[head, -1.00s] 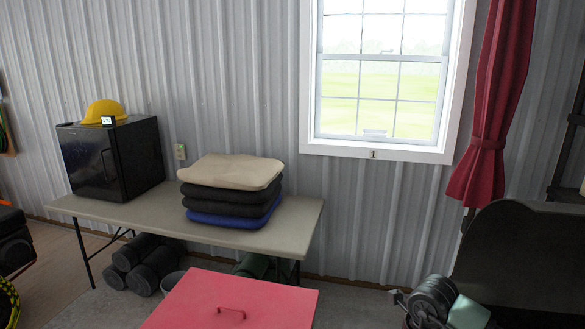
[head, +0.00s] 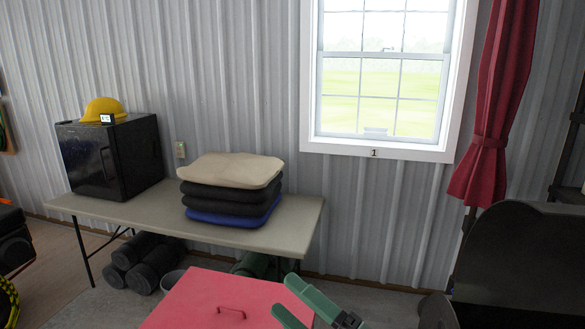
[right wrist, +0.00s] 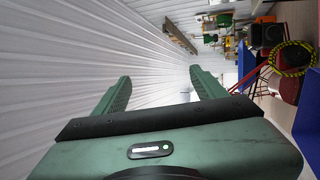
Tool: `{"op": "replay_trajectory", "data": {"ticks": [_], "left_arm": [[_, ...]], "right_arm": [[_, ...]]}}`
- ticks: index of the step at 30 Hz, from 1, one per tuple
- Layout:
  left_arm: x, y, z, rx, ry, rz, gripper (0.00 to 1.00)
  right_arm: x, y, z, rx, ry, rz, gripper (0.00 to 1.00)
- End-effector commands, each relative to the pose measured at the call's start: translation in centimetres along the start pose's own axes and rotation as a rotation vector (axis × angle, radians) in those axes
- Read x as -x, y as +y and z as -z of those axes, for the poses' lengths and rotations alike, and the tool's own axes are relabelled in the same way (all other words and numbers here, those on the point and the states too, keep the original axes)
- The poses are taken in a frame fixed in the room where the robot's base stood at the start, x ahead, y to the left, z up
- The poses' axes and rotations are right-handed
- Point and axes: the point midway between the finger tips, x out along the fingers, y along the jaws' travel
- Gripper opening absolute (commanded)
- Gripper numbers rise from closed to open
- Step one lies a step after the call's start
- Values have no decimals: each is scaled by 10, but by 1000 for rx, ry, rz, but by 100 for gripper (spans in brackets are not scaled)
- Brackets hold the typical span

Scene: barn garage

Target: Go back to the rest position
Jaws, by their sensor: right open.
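My right gripper (head: 293,301) shows at the bottom of the head view, with its green fingers spread apart. It is in front of the right edge of the red box lid (head: 205,302) and holds nothing. In the right wrist view the same gripper (right wrist: 160,85) has two green fingers wide apart with only air between them. My left gripper is not in the head view.
A folding table (head: 120,213) along the metal wall bears a black mini fridge (head: 90,160) with a yellow hard hat (head: 103,107), and stacked cushions (head: 232,172). Dark rolls (head: 130,250) lie under it. A red curtain (head: 490,130) hangs right of the window (head: 380,90).

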Motion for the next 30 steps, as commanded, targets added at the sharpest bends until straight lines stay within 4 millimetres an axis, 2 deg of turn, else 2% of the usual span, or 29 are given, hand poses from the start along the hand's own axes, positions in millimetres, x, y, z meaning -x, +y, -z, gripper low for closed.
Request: {"op": "replay_trajectory", "data": {"ticks": [3,5,6,8,9,11,12,15,18,24,30], "left_arm": [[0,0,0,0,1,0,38],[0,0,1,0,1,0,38],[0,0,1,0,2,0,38],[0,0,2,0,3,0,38],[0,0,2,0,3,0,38],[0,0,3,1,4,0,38],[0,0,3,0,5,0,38],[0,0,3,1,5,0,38],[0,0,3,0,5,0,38],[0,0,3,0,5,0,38],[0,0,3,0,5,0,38]], "right_arm": [[34,6,-57,-258,-357,-81,71],[62,-4,-84,-386,-541,-92,71],[84,-15,-98,-473,-663,-89,71],[121,-37,-113,-604,-844,-67,71],[147,-54,-118,-686,-957,-43,71],[185,-80,-117,-803,-1116,6,71],[209,-97,-111,-878,-1214,46,71],[262,-132,-86,-1036,-1415,153,71],[300,-155,-56,-1153,-1557,257,71],[351,-177,2,-1322,-1743,442,71],[388,-184,59,-1453,-1873,623,71]]}}
